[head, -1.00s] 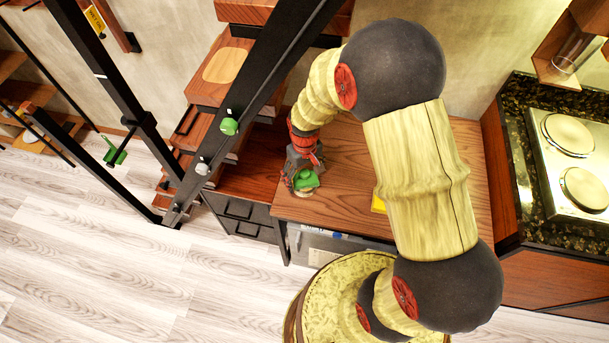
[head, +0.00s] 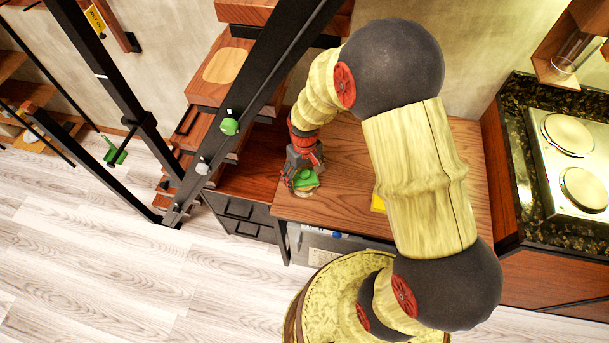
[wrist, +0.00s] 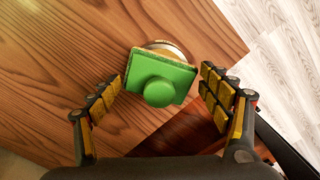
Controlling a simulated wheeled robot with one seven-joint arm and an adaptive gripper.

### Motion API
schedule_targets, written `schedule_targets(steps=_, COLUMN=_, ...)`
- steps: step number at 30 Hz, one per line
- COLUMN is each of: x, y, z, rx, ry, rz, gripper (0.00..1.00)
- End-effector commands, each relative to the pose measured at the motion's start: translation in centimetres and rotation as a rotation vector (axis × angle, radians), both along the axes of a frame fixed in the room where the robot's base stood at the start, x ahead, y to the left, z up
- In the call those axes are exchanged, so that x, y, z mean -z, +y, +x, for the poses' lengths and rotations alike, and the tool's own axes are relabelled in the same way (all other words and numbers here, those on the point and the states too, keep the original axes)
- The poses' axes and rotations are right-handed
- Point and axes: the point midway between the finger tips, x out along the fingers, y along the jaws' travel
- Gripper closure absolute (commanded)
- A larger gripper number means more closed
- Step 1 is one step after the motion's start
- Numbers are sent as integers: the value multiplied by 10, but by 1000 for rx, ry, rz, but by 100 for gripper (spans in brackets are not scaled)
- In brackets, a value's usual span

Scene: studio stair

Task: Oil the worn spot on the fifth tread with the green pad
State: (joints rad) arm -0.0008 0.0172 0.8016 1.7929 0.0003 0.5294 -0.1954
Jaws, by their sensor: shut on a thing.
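The green pad (head: 305,179), a square green block with a round knob and a tan underside, is between the fingers of my gripper (head: 303,178). In the wrist view the pad (wrist: 164,78) sits at the fingertips of my gripper (wrist: 161,84), which is shut on it. A round, shallow metal dish (wrist: 172,47) shows partly behind the pad; whether they touch is unclear. A pale worn spot (head: 224,65) lies on a reddish wooden stair tread (head: 203,91) at the upper left, apart from my gripper.
A wooden counter (head: 345,160) lies under my gripper. A black slanted rail (head: 262,87) with a green knob (head: 229,126) crosses in front of the stair. A black post (head: 113,86) stands farther left. A stove (head: 572,150) is at right. Pale floor is clear at lower left.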

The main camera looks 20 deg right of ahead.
Motion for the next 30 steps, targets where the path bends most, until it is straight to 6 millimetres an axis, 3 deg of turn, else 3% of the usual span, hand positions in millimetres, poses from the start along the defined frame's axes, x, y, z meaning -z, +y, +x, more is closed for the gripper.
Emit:
schedule_targets(steps=5, x=-4, y=0, z=-1, rx=0, ry=3, rz=0, gripper=42)
schedule_targets(steps=30, x=-66, y=0, z=-1, rx=0, ry=1, rz=0, gripper=42)
